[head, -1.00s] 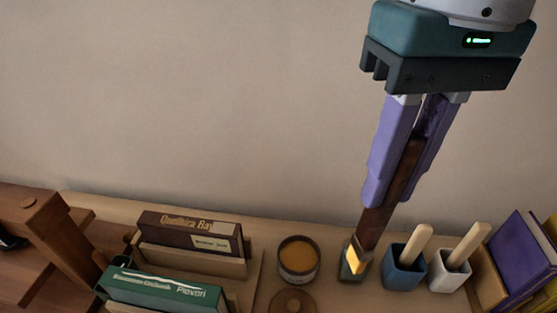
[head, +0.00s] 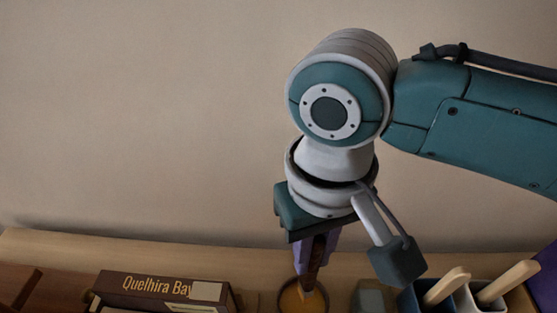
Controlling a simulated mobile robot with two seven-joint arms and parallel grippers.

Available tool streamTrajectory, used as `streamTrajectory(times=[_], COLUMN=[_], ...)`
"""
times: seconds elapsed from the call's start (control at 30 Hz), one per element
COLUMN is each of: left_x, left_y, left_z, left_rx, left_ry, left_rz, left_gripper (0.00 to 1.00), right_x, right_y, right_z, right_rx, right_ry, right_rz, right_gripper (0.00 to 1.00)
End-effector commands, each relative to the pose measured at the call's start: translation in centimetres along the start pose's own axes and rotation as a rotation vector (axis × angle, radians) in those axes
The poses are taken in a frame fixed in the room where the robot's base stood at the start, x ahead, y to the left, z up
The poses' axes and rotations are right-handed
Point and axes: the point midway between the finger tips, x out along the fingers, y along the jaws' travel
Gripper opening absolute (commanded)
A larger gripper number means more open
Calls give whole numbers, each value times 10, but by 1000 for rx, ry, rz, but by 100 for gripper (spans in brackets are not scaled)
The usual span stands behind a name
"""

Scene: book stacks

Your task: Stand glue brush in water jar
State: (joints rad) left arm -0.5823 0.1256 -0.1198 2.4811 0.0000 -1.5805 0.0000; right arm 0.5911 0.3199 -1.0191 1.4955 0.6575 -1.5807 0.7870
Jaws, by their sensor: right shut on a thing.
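My right gripper (head: 316,266) points down at the bottom centre, with purple fingers shut on the dark brown handle of the glue brush (head: 313,258). The brush's lower end is over or in a round pot with an amber filling (head: 293,299); I cannot tell if it touches the filling. A small grey-green squarish jar (head: 369,298), which looks like the water jar, stands just right of the pot, apart from the brush. Its contents cannot be made out, and the frame's lower edge cuts it off. My left gripper is not in view.
A dark blue pot (head: 410,300) and a pale pot, each with a wooden-handled tool, stand right of the jar. A brown "Quelhira Bay" book (head: 160,288) lies to the left. A purple book (head: 545,278) is at the far right. The wall behind is bare.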

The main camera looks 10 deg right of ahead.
Motion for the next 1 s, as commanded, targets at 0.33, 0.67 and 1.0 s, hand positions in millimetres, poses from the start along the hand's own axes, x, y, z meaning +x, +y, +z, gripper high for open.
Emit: streamTrajectory(times=[0.33,0.67,1.0], left_x=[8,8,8], left_y=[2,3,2], left_z=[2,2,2], left_rx=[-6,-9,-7], left_ry=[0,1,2], left_rz=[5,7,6], left_gripper=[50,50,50], right_x=[32,35,35], right_y=[0,0,0], right_z=[1,0,0], right_rx=[-1,0,0], right_ry=[-1,-1,-1], right_rz=[1,0,1], right_gripper=[0,25,49])
